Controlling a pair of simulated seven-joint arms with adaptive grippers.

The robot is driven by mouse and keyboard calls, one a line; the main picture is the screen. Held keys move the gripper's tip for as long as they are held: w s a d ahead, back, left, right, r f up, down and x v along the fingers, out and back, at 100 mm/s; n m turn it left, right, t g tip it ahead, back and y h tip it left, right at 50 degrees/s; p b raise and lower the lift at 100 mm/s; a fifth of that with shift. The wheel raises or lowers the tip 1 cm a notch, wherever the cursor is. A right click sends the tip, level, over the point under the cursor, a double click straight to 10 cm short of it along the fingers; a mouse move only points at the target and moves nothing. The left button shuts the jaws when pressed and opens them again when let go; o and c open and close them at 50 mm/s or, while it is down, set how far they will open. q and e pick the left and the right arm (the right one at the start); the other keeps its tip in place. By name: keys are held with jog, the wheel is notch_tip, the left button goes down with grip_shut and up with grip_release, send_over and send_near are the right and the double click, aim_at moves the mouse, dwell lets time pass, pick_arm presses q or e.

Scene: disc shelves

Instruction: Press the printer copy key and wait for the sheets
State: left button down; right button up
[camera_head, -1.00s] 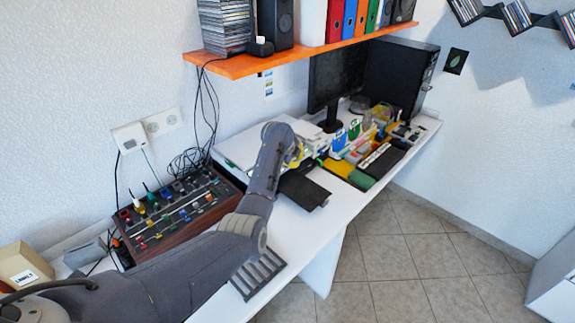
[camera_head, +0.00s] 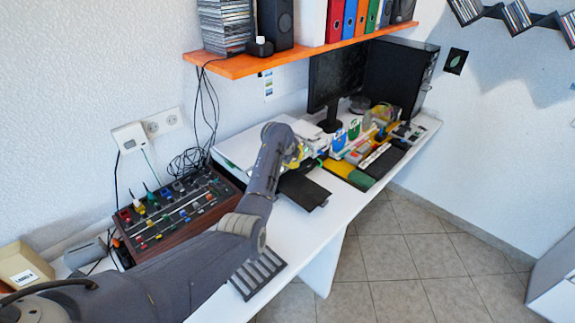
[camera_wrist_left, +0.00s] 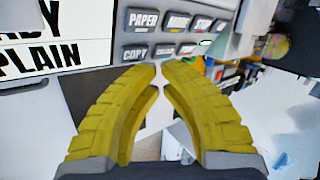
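The white printer (camera_head: 232,150) stands on the desk against the wall, partly hidden behind my left arm. A dark tray (camera_head: 307,191) sticks out at its front. In the left wrist view its panel shows grey keys, among them a COPY key (camera_wrist_left: 135,52) and a PAPER key (camera_wrist_left: 143,20). A display (camera_wrist_left: 40,52) with large letters, including PLAIN, is at the upper left. My left gripper (camera_wrist_left: 159,66) has two yellow fingers with tips almost together and nothing between them. The tips appear just below the keys, right of COPY; I cannot tell whether they touch. My right gripper is out of view.
A mixer (camera_head: 172,215) with coloured knobs stands left of the printer. An orange shelf (camera_head: 290,59) hangs above the desk. The floor in front is clear.

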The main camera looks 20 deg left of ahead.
pick_arm(q)
jog(key=shift+w+a+f, duration=0.1)
jog(key=shift+a+f, duration=0.25)
jog(key=shift+f, duration=0.35)
dwell(0.8)
jog(key=shift+r, duration=0.1)
dwell(0.3)
jog(key=shift+d+r, duration=0.4)
jog(key=shift+r, duration=0.25)
